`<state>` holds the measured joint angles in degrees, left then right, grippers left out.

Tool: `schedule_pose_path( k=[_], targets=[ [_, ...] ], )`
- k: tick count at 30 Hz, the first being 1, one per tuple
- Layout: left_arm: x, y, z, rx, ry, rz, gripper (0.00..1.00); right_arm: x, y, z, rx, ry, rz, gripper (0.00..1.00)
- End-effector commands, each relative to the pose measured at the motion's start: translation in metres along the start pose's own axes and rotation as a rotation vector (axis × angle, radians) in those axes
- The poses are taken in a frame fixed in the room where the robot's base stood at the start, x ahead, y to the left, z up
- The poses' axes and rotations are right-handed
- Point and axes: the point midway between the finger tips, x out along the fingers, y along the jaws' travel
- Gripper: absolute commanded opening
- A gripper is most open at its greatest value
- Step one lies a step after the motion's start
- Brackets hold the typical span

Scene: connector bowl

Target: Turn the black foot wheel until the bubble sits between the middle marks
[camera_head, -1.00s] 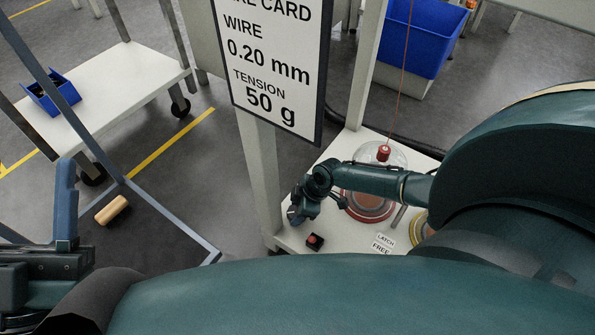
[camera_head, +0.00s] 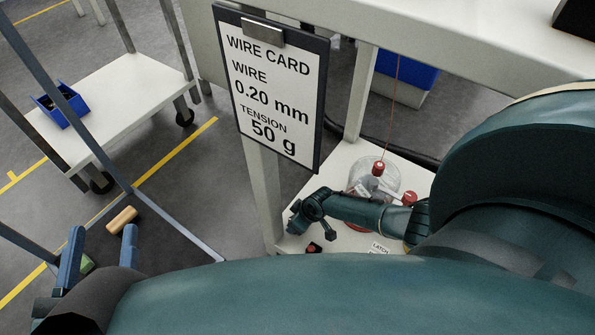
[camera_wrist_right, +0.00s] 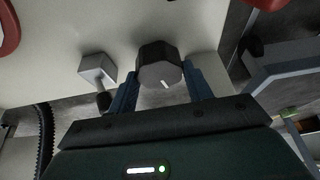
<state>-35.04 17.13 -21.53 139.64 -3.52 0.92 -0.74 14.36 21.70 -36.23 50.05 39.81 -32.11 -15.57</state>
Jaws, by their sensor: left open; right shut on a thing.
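In the right wrist view, the black wheel (camera_wrist_right: 160,66), a faceted knob with a white mark on its face, sits between the blue fingers of my right gripper (camera_wrist_right: 160,82). My right gripper is shut on it, with one finger at each side. I do not see a bubble or its middle marks in either view. In the head view, my left gripper (camera_head: 103,230) is open at the lower left, its two blue fingers wide apart. It is far from the wheel.
A grey block-shaped part (camera_wrist_right: 97,68) is left of the wheel. In the head view, a wire card (camera_head: 268,95) hangs on a pale post. A wooden cylinder (camera_head: 122,220) lies near my left gripper. A white cart (camera_head: 120,95) carries a blue bin (camera_head: 62,105).

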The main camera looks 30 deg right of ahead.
Motion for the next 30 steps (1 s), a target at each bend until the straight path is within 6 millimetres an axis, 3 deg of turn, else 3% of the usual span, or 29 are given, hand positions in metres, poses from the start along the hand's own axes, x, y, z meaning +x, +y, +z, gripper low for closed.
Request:
schedule_pose_path(
  k=[11,12,19,30],
  targets=[
    [0.0000,-0.0004,0.0002,0.003,0.000,-0.001,0.50,-0.0001,0.0010,-0.0002,0.004,0.002,0.003,0.27],
    [0.0000,-0.0004,0.0002,0.002,0.000,-0.001,0.50,-0.0001,0.0009,-0.0002,0.004,0.002,0.003,0.52],
    [-0.0001,-0.0004,0.0003,0.002,-0.001,-0.001,0.50,-0.0001,0.0005,-0.0001,0.004,0.001,0.002,0.70],
    [0.0005,-0.0001,-0.0024,0.001,-0.002,0.000,0.50,-0.0027,0.0003,-0.0007,0.004,0.000,0.002,0.72]
  ],
)
